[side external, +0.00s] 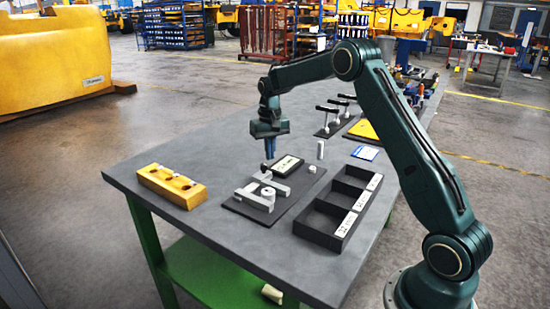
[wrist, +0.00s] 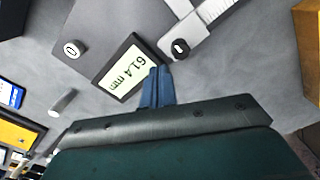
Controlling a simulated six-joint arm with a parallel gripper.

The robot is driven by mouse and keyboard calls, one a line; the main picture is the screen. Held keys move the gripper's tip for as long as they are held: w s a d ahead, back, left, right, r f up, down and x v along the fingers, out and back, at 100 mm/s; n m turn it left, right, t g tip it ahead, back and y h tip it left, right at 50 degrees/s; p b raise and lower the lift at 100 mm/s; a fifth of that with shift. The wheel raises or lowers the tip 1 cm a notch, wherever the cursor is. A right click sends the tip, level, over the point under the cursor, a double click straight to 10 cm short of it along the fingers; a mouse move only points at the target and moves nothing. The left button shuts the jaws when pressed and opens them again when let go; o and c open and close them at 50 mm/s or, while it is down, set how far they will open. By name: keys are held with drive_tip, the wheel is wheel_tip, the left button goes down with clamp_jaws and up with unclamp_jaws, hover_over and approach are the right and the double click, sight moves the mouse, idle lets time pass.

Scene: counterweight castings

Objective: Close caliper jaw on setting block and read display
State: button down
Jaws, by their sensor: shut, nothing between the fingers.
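The grey caliper fixture (side external: 250,190) lies on a dark mat (side external: 283,213) on the table. Its slide also shows in the wrist view (wrist: 210,18), with a dark oval mark on its near end. A small pale round piece (side external: 268,191) sits at the caliper's jaws; I cannot tell if it is the setting block or if the jaws touch it. The display (side external: 287,165) shows 61.4 mm in the wrist view (wrist: 124,67). My gripper (side external: 270,156) is shut and empty, above the mat beside the display; its blue fingertips show in the wrist view (wrist: 158,72).
A white button (side external: 312,169) marked 0 is on the mat. A black compartment tray (side external: 318,226) with labels is at the right, a yellow block (side external: 171,187) at the left. T-handled tools (side external: 327,122) stand farther back.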

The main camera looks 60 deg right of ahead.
sight(265, 164)
drive_tip(key=shift+f, duration=0.3)
drive_tip(key=shift+f, duration=0.7)
drive_tip(key=shift+f, duration=0.35)
drive_tip(key=shift+f, duration=0.3)
drive_tip(key=shift+a, duration=1.35)
idle(1.2)
drive_tip(key=shift+r, duration=0.1)
drive_tip(key=shift+d+r, duration=0.15)
drive_tip(key=shift+r, duration=3.2)
